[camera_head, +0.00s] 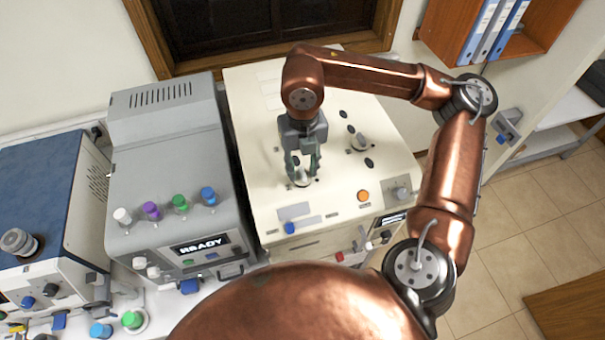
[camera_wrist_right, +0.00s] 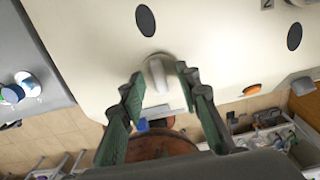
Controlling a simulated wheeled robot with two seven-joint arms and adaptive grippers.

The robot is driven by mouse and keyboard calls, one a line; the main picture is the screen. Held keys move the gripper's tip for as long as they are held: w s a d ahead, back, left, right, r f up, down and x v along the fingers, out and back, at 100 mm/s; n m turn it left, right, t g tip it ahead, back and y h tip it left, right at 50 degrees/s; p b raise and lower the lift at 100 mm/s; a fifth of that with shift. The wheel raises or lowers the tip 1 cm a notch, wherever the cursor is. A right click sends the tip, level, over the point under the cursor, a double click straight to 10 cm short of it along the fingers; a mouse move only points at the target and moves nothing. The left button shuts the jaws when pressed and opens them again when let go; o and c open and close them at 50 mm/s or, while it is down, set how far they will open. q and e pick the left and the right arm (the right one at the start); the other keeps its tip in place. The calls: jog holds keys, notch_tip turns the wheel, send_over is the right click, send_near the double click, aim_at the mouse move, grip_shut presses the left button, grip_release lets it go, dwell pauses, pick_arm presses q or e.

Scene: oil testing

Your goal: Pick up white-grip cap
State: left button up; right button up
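A round pale cap with a raised white grip (camera_head: 301,180) sits on the cream machine's top. It also shows in the right wrist view (camera_wrist_right: 158,74), where the grip stands up between my fingers. My right gripper (camera_head: 302,170) points down over this cap. In the right wrist view my right gripper (camera_wrist_right: 160,80) is open, one finger on each side of the grip, with a small gap visible beside it. I cannot tell how far down the fingertips reach. My left gripper is not in view.
A second cap (camera_head: 360,142) sits farther right on the cream machine (camera_head: 255,120), among dark oval holes. An orange button (camera_head: 363,196) is near its front. A grey machine (camera_head: 165,165) with several coloured caps stands to the left.

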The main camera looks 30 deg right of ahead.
jog(key=shift+c, duration=0.5)
grip_shut()
